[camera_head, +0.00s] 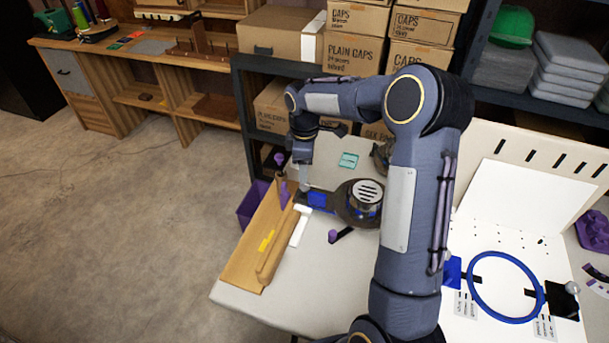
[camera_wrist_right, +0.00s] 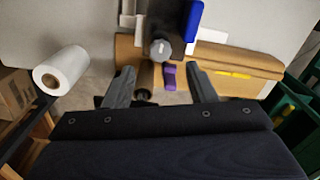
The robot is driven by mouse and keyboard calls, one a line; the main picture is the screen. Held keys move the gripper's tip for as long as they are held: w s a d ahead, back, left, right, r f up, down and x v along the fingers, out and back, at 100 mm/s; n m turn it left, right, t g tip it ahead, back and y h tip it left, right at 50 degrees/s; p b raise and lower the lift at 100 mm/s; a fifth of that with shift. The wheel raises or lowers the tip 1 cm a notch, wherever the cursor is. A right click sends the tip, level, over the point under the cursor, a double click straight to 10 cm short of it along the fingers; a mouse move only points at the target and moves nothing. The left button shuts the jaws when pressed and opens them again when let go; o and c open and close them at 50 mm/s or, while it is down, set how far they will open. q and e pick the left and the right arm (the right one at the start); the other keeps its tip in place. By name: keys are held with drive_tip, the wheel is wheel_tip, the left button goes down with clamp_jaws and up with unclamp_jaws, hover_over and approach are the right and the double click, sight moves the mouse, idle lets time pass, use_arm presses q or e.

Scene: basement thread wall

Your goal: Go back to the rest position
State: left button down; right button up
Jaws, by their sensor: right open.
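My right arm reaches over the light table (camera_head: 330,262), bent at the elbow. Its gripper (camera_head: 303,176) points down near the far end of a wooden rack (camera_head: 262,235). In the right wrist view the two fingers (camera_wrist_right: 160,84) are spread apart with nothing held between them. Beyond and between the fingertips lie a purple piece (camera_wrist_right: 169,77) and a grey round knob (camera_wrist_right: 160,48). I cannot tell how far the fingertips are above them. My left gripper is not in view.
A dark round device (camera_head: 358,203) with a blue square (camera_head: 322,200) stands close to the gripper. A blue hoop (camera_head: 506,287) lies on the white board at right. Shelves with cardboard boxes (camera_head: 353,52) stand behind the table. The floor at left (camera_head: 110,220) is clear.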

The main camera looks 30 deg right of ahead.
drive_tip(key=shift+r, duration=1.05)
drive_tip(key=s+a+r+m+t+y, duration=0.1)
drive_tip(key=s+a+r+m, duration=0.2)
drive_tip(key=s, duration=0.4)
drive_tip(key=s+a+r+m+t, duration=0.1)
drive_tip(key=s+r+m+t, duration=0.1)
drive_tip(key=s+r, duration=0.3)
drive_tip(key=s+a+r+m+t+y, duration=0.1)
drive_tip(key=s+a+r+m, duration=0.2)
drive_tip(key=s, duration=0.5)
drive_tip(key=s+a+f+m+t+y, duration=0.1)
drive_tip(key=s+a+m, duration=0.3)
drive_tip(key=s, duration=0.4)
drive_tip(key=shift+s+a+f+m+t+y+p, duration=0.15)
drive_tip(key=shift+s+f+m+t+y+p, duration=0.25)
drive_tip(key=shift+f, duration=0.3)
